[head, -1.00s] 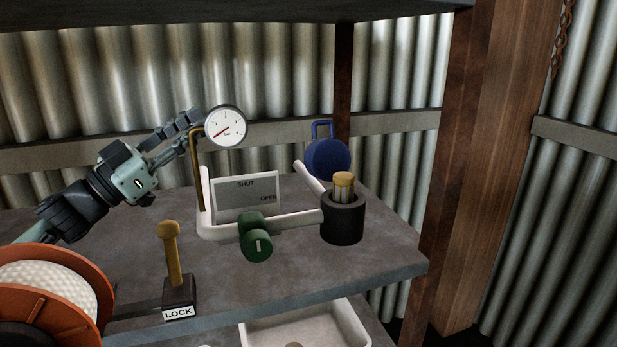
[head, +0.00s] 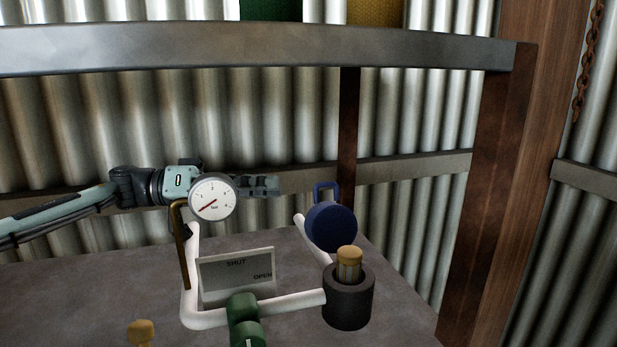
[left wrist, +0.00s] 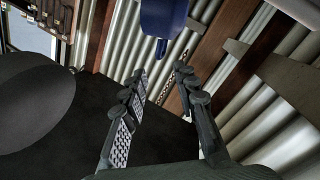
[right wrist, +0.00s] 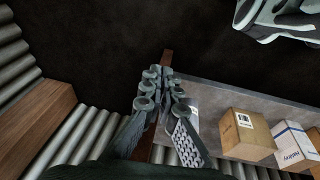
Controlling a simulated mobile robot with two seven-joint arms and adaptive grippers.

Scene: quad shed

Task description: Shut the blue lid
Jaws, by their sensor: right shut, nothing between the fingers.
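The blue lid (head: 331,226), a round disc with a loop handle on top, stands raised behind the dark round cup (head: 348,305). A tan-capped piece (head: 349,258) sticks up from the cup. The lid also shows at the top of the left wrist view (left wrist: 163,17), ahead of the fingertips and apart from them. My left gripper (head: 270,185) points right, partly hidden behind the gauge, left of and a little above the lid. Its fingers (left wrist: 160,75) are apart with nothing between them. My right gripper (right wrist: 163,75) is shut and empty, away from the lid.
The round gauge (head: 212,197) on its brass pipe stands in front of my left gripper. White pipes (head: 205,319), a green knob (head: 244,310) and a SHUT/OPEN plate (head: 236,271) sit on the grey shelf. Brown boxes (right wrist: 246,135) show in the right wrist view.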

